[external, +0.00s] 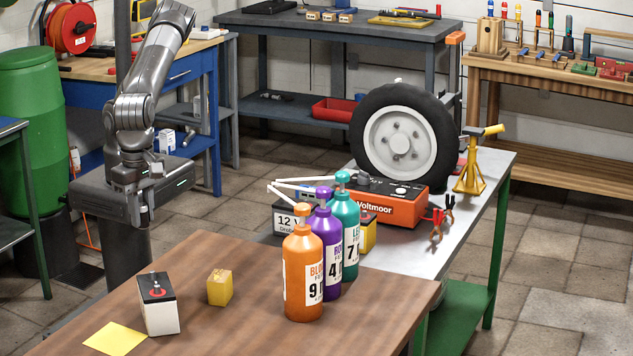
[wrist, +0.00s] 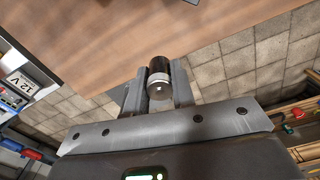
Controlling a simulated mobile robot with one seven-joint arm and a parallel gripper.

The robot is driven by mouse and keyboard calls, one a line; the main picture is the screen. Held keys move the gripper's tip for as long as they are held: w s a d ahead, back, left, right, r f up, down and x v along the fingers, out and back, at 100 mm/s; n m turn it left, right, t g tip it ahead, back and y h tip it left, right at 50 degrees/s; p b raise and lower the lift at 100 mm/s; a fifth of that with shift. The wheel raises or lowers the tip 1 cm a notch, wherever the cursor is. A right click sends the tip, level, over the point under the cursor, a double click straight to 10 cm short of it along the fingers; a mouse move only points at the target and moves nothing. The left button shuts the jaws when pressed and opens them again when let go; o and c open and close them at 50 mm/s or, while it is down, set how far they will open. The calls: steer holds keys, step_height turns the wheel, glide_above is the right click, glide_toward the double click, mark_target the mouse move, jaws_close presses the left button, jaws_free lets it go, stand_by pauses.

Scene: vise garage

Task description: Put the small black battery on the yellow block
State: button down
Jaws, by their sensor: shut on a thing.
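In the wrist view, my gripper (wrist: 157,72) is shut on the small black battery (wrist: 159,76), a dark cylinder with a silver band. The battery lies between the two fingers, with its silver end facing the camera. It is held over the tiled floor, just off the brown table's edge. In the external view, the yellow block (external: 220,288) stands on the brown table, right of a white box. My gripper is well behind the block there, low against my dark base, and the battery cannot be made out. The yellow block does not show in the wrist view.
The brown table (external: 215,335) also holds a white box with a black top (external: 158,305), a yellow sheet (external: 115,340), and orange (external: 304,275), purple (external: 327,250) and teal (external: 345,225) bottles. The table is clear around the block. A 12 V battery box (wrist: 22,84) stands nearby.

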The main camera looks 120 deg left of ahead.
steer(key=w, duration=0.4)
glide_above(219, 276)
steer(key=shift+n, duration=0.3)
step_height(219, 276, down, 6)
steer(key=shift+s+r, duration=0.1)
steer(key=shift+a+f, duration=0.1)
steer(key=shift+f, duration=1.9)
steer(key=shift+f, duration=0.1)
steer(key=c, duration=1.2)
jaws_free()
